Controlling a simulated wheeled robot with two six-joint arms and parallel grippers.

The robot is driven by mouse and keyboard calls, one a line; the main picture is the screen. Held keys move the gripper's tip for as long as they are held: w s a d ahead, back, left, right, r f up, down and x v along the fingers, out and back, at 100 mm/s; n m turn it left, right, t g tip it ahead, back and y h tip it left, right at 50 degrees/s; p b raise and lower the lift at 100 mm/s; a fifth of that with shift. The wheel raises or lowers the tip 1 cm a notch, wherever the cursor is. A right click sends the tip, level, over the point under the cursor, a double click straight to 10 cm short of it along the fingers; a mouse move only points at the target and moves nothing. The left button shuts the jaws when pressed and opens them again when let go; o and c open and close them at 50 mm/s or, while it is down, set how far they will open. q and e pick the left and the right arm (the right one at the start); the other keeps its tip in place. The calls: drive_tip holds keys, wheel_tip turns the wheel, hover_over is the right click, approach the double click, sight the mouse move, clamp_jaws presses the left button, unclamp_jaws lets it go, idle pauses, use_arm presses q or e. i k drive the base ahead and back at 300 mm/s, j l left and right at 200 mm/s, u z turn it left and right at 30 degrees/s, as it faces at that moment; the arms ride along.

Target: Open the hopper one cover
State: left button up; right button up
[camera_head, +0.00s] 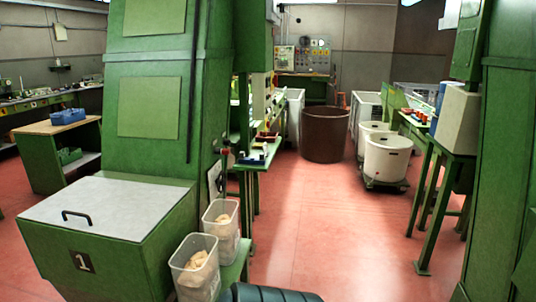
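Hopper one (110,265) is a green box at the lower left, with a dark plate bearing a white "1" on its front. Its cover (130,205) is a flat pale grey lid lying shut across the top. A black bar handle (76,216) stands on the cover near its front left edge. Neither of my grippers shows in the head view.
Two clear bins (195,268) with pale contents stand just right of the hopper. A tall green machine body (150,100) rises behind the cover. A dark ribbed object (270,293) shows at the bottom edge. Red floor (330,240) is clear in the middle.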

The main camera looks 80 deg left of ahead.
sight(128, 210)
drive_tip(key=j+u, duration=0.1)
drive_tip(key=u, duration=0.35)
drive_tip(key=i+u, duration=0.1)
drive_tip(key=u, duration=0.35)
drive_tip(key=i+j+u, duration=0.1)
drive_tip(key=u, duration=0.75)
drive_tip(key=i+u, duration=0.15)
drive_tip(key=u, duration=0.3)
drive_tip(key=i+l+u, duration=0.25)
drive_tip(key=i+u, duration=0.2)
drive_tip(key=i+l+u, duration=0.7)
drive_tip(key=l+u, duration=0.15)
drive_tip(key=i+l+u, duration=0.2)
drive_tip(key=l+u, duration=0.25)
drive_tip(key=l, duration=0.3)
drive_tip(key=i+l, duration=0.1)
drive_tip(key=l, duration=0.35)
drive_tip(key=i+l, duration=0.15)
drive_tip(key=l, duration=0.25)
drive_tip(key=i+l, duration=0.1)
drive_tip(key=l, duration=0.35)
drive_tip(key=i+l, duration=0.15)
drive_tip(key=l, duration=0.25)
drive_tip(key=u, duration=1.85)
